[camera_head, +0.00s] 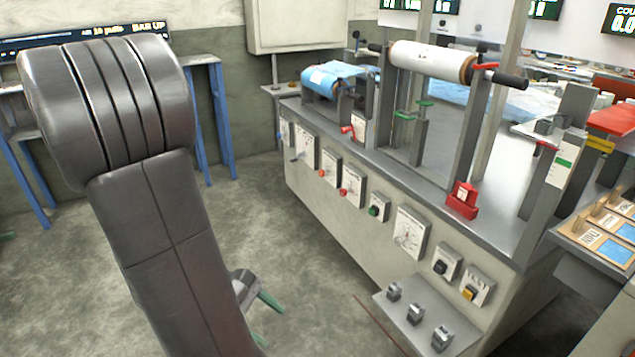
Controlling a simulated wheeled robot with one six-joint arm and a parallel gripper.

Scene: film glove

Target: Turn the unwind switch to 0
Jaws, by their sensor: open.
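A row of control plates with switches runs along the front of the grey machine (330,220). It includes small plates with red parts (346,191), a green round button (374,211), a white dial plate (411,233), a dark knob plate (445,266) and a plate with a yellow-orange part (469,292). Their labels are too small to read, so I cannot tell which is the unwind switch or where it points. My gripper (264,320) is low, left of the machine front and apart from it. Its green fingers are spread and empty; my arm partly hides it.
A white film roll (432,62) and a blue roll (325,80) sit on top of the machine. Several grey pedals or switches (415,313) stand on a low shelf (385,302) jutting from the front. A blue-legged table (222,120) stands at the back left. Floor (300,270) before the machine is clear.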

